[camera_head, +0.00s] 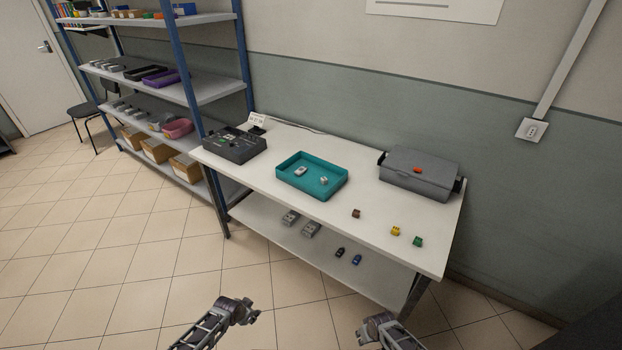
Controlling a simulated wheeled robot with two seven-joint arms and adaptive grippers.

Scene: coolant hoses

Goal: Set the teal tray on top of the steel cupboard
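The teal tray (298,184) lies flat on the middle of the white table's top. Two small pale grey parts (300,171) lie inside it, apart from each other. I see no steel cupboard in this view. My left gripper (247,312) is low in the picture, in front of the table and well away from the tray. My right gripper (366,329) is at the bottom edge, also in front of the table. Neither touches anything that I can see. Their fingers are too small and turned to tell open from shut.
A dark grey device (236,146) stands left of the tray, a grey case (420,173) right of it. Small brown, yellow and green pieces lie near the table's front right. More parts lie on the lower shelf (290,234). A blue-post rack (195,90) stands left.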

